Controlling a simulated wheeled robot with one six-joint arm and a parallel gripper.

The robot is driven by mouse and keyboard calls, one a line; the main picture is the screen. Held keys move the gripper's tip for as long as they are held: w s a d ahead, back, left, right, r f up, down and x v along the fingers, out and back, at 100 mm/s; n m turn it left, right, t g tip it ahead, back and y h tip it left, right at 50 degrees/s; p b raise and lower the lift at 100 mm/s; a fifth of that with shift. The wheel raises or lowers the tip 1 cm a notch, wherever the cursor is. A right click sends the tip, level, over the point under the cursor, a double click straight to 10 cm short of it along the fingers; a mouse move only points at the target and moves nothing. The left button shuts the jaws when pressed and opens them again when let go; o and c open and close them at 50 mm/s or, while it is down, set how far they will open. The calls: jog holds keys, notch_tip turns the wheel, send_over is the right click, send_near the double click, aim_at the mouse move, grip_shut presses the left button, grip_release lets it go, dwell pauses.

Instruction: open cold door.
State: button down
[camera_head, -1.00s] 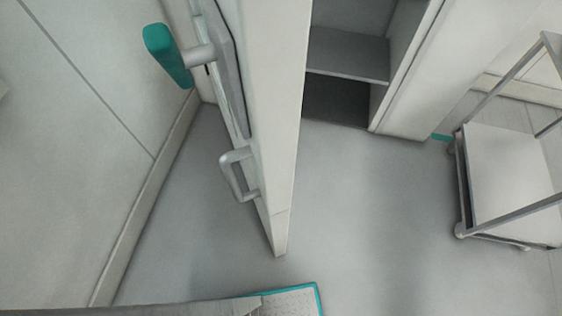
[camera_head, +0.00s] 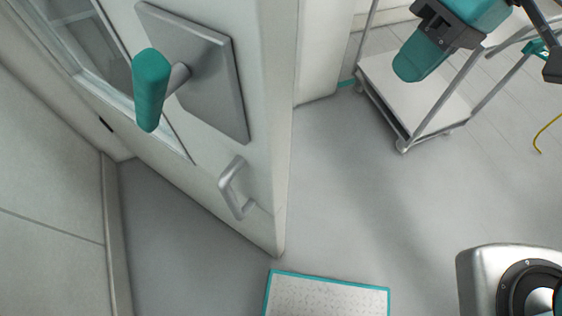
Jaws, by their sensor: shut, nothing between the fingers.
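The cold door (camera_head: 262,150) is a thick pale panel at left centre, standing out from the left wall with its free edge toward the picture's middle. A teal-gripped lever (camera_head: 151,90) sticks out from a grey metal plate (camera_head: 205,75) on its face. A metal pull handle (camera_head: 232,190) sits lower, near the free edge. A framed glass pane (camera_head: 88,40) shows at upper left. Teal and dark parts at upper right look like my arm, well to the right of the door. I cannot pick out my gripper's fingertips; nothing of mine touches the door's handles.
A wheeled metal cart (camera_head: 412,95) stands at upper right, partly behind the teal and dark parts. A teal-edged floor mat (camera_head: 325,295) lies at bottom centre. Grey floor (camera_head: 345,190) is clear right of the door.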

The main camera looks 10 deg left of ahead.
jog(key=w+a+f+n+g+b, duration=0.1)
jog(key=w+a+f+n+g, duration=0.25)
jog(key=f, duration=0.65)
jog(key=w+a+f+n+g+b, duration=0.1)
jog(key=w+a+f+g+b, duration=0.15)
jog(key=w+a+f, duration=0.55)
jog(key=s+a+f+p, duration=0.1)
jog(key=s+f+p, duration=0.3)
jog(key=s+f, duration=0.5)
jog(key=shift+s+a+f+h, duration=0.2)
jog(key=shift+s+a+h, duration=0.2)
jog(key=shift+s, duration=0.9)
